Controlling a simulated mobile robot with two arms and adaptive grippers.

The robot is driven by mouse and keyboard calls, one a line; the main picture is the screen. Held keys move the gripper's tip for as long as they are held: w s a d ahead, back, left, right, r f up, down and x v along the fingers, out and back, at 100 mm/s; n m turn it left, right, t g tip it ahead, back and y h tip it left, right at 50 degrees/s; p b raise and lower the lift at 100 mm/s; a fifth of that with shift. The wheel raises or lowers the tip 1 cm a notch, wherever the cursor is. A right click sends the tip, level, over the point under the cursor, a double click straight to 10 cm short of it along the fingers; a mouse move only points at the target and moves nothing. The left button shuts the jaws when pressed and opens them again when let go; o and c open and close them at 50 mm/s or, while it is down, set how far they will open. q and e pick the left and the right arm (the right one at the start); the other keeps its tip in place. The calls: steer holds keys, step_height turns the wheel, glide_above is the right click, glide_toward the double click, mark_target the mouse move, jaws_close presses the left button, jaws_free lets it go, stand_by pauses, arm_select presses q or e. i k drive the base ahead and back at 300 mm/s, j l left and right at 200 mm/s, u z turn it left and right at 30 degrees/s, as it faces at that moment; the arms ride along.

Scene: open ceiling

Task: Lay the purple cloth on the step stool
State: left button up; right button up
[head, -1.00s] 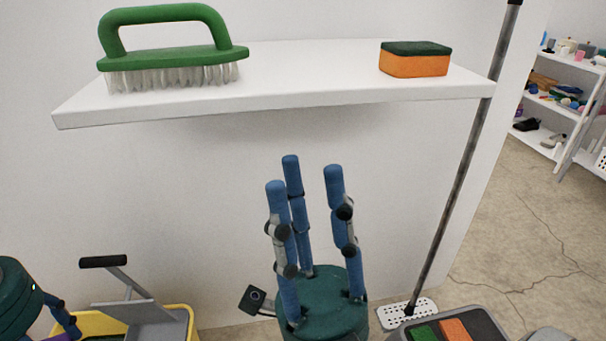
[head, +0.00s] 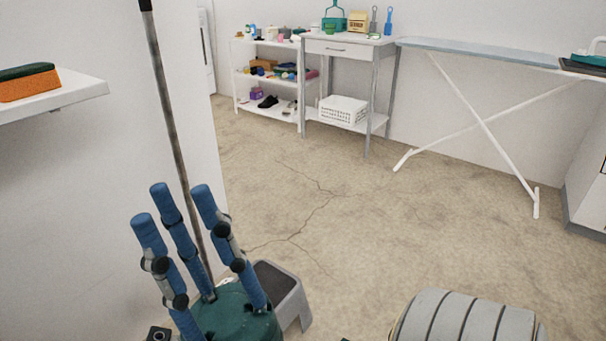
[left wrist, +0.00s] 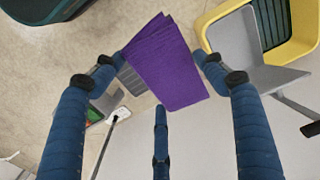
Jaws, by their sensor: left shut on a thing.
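The purple cloth (left wrist: 170,65) hangs in my left gripper (left wrist: 157,70), which is shut on it in the left wrist view. The left gripper and the cloth are not in the head view. The grey step stool (head: 292,302) with a dark tread stands on the floor at the lower middle of the head view, partly hidden by my right gripper. In the left wrist view a grey part that looks like the stool (left wrist: 130,80) shows behind the cloth, which partly covers it. My right gripper (head: 172,205) is open and empty, fingers pointing up, left of the stool.
A mop handle (head: 170,110) leans by the wall behind my right gripper. A yellow bucket (left wrist: 298,60) is near the left gripper. An orange and green sponge (head: 30,83) sits on the wall shelf. Shelves and an ironing board (head: 470,50) stand far back; the middle floor is clear.

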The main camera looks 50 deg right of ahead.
mark_target(268, 278)
steer(key=z, duration=0.4)
steer(key=i+z, duration=0.1)
steer(key=z, duration=0.7)
steer(key=i+z, duration=0.1)
steer(key=z, duration=0.3)
steer(key=j+z, duration=0.1)
steer(key=z, duration=0.3)
steer(key=i+j+z, duration=0.1)
steer(key=i+j, duration=0.15)
steer(key=i+j+z, duration=0.1)
steer(key=j, duration=0.3)
steer(key=i, duration=0.1)
